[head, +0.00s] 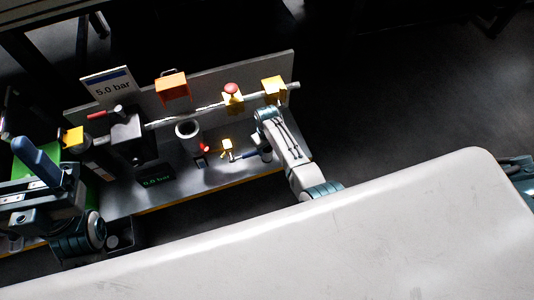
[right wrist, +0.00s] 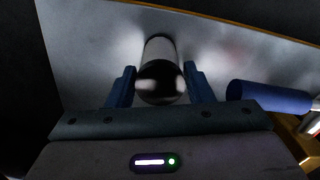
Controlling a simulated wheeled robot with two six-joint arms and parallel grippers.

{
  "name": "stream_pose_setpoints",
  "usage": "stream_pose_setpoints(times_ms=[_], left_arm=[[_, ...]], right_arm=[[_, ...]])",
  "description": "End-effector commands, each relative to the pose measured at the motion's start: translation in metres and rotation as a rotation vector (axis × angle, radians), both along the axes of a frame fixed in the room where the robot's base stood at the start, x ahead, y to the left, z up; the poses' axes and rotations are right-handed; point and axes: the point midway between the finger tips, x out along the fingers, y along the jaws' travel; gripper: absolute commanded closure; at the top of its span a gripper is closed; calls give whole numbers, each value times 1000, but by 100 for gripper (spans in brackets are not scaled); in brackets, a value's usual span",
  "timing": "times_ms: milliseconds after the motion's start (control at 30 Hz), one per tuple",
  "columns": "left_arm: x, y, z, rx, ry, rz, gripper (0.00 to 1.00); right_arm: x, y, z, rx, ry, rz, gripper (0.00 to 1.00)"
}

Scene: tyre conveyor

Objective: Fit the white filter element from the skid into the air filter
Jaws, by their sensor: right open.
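The white filter element (right wrist: 159,49), a pale cylinder with a dark rounded near end, shows in the right wrist view over the grey skid surface. My right gripper (right wrist: 159,72) is open, with its blue fingers on either side of it; contact is unclear. In the head view my right arm hides the element. A dark block (head: 127,127) on the pipe looks like the air filter housing, but I cannot be sure. An open-topped grey cup (head: 188,131) stands in front of the pipe. My left gripper (head: 37,158) is at the far left; its jaw opening is unclear.
The skid (head: 200,180) has a back panel and a pipe with a red button valve (head: 232,89) and a yellow block (head: 273,87). A blue cylinder (right wrist: 268,97) lies beside my right gripper. A large pale surface fills the foreground.

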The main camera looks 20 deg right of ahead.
Motion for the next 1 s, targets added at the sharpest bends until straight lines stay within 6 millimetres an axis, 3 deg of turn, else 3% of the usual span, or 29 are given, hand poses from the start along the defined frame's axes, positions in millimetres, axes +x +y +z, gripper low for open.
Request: stream_pose_setpoints(times_ms=[167, 333, 733, 1000], left_arm=[[0, 0, 1, 0, -1, 0, 34], [0, 0, 1, 0, 0, 0, 34], [2, 0, 4, -2, 13, 1, 34], [30, 2, -11, -11, 237, 7, 34]], right_arm=[[0, 0, 1, 0, 0, 0, 53], [0, 0, 1, 0, 0, 0, 82], [0, 0, 7, 0, -1, 0, 82], [0, 0, 35, -1, -1, 0, 82]])
